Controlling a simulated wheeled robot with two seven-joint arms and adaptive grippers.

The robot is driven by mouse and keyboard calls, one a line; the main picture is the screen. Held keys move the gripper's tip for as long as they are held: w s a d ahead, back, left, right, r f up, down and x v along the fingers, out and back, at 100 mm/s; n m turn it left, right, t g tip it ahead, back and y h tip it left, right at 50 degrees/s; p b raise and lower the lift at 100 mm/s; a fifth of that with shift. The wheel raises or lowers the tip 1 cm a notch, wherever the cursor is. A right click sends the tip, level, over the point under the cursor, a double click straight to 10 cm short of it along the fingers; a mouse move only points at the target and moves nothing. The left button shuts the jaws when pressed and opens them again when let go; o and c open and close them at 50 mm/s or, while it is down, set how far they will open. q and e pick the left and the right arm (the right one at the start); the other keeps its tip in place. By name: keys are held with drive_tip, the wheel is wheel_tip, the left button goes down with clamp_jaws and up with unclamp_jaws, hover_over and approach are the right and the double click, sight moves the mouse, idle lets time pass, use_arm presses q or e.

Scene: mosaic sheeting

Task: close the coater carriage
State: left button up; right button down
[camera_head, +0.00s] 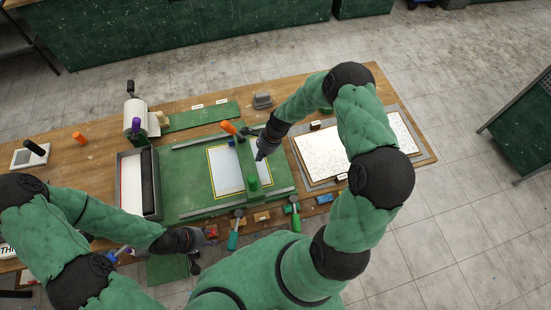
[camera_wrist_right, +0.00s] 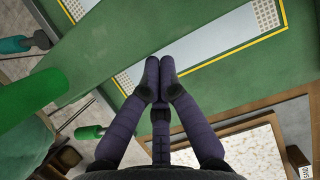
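The coater bed (camera_head: 185,178) is a green plate on the wooden table, with a white, yellow-edged sheet (camera_head: 225,170) on it. The carriage (camera_head: 246,166) appears to be the green bar lying across this bed; it crosses the upper left of the right wrist view (camera_wrist_right: 130,48). A green knob (camera_head: 265,171) stands at its near part. My right gripper (camera_wrist_right: 160,62) has its fingertips together with nothing visible between them, above the bed beside the bar; contact cannot be told. My left gripper (camera_head: 194,265) is low at the table's front edge, its fingers too small to read.
An orange-handled tool (camera_head: 229,128) is at the bar's far end. A speckled white board (camera_head: 322,153) lies right of the bed. A grey bin (camera_head: 130,183) and white roll (camera_head: 135,113) stand left. Teal-handled (camera_head: 234,236) and green-handled (camera_head: 295,218) tools lie along the front edge.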

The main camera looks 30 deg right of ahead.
drive_tip(key=w+a, duration=0.2)
drive_tip(key=a, duration=0.5)
drive_tip(key=w+a, duration=0.2)
drive_tip(key=a, duration=0.6)
drive_tip(key=w+a, duration=0.2)
drive_tip(key=a, duration=0.6)
drive_tip(key=shift+f, duration=0.1)
use_arm(q)
drive_tip(key=shift+w+d+r, duration=0.1)
drive_tip(key=shift+d+r, duration=0.05)
drive_tip(key=shift+d, duration=0.05)
use_arm(e)
drive_tip(key=shift+d, duration=0.1)
drive_tip(key=shift+d, duration=0.25)
drive_tip(key=d, duration=0.2)
drive_tip(key=s+d, duration=0.1)
drive_tip(key=shift+d+r, duration=0.35)
drive_tip(key=shift+r, duration=0.05)
use_arm(q)
drive_tip(key=shift+s+f+b, duration=0.5)
drive_tip(key=shift+s+f, duration=0.1)
drive_tip(key=shift+s, duration=0.05)
use_arm(e)
drive_tip(key=w+v, duration=0.1)
drive_tip(key=v, duration=0.8)
drive_tip(key=shift+s, duration=0.5)
